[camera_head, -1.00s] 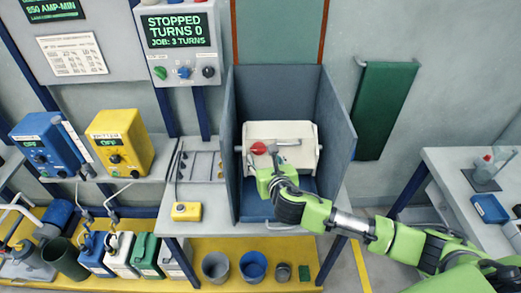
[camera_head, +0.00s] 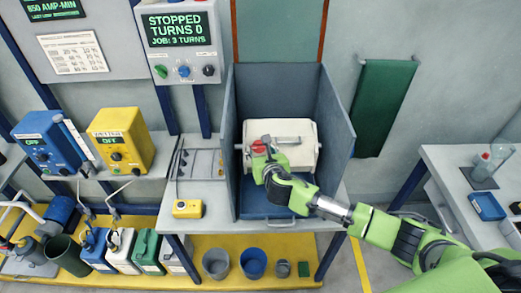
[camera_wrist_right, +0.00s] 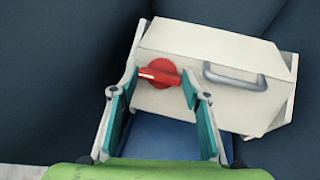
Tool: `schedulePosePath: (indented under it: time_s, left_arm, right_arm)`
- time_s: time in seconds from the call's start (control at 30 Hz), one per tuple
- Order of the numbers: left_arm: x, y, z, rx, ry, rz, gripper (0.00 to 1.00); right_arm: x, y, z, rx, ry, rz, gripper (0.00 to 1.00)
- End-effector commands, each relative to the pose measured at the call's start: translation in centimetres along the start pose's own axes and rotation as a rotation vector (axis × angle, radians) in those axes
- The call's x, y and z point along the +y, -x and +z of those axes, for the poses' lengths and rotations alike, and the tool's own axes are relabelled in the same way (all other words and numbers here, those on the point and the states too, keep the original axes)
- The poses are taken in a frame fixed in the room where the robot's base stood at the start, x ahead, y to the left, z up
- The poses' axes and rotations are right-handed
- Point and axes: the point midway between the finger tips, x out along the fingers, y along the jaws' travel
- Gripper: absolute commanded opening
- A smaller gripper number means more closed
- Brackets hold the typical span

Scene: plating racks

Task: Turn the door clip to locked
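The door clip is a red round knob with a raised grip bar (camera_wrist_right: 158,73), on the front of a white box (camera_wrist_right: 210,45) with a grey handle (camera_wrist_right: 235,77). In the head view the red clip (camera_head: 258,146) shows just past my right gripper (camera_head: 257,156). In the right wrist view my right gripper (camera_wrist_right: 158,88) is open, its two teal-padded fingers on either side of the clip's lower part. Whether the pads touch the clip, I cannot tell. My left gripper is not in view.
The white box stands inside a dark blue three-sided enclosure (camera_head: 336,125) with a blue floor (camera_head: 262,205). A control panel (camera_head: 180,45) above left reads STOPPED, TURNS 0. A yellow box with a button (camera_head: 187,208) lies on the bench at left.

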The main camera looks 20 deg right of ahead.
Motion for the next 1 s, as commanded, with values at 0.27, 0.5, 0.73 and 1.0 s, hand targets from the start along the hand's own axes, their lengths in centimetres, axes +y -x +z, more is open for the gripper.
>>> schedulePosePath:
  time_s: [0.27,0.5,0.73,1.0]
  left_arm:
    - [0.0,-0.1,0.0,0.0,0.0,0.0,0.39]
    - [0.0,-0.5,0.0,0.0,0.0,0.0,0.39]
    - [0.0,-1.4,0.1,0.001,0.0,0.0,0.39]
    - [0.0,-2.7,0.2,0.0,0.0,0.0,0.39]
  right_arm:
    - [-0.1,0.0,-0.1,0.0,-0.005,-0.003,0.22]
    - [0.0,0.0,-0.3,-0.012,-0.076,-0.014,0.22]
    - [0.1,-0.1,-0.4,-0.041,-0.239,-0.043,0.22]
    - [0.2,-0.1,-0.5,-0.086,-0.487,-0.086,0.22]
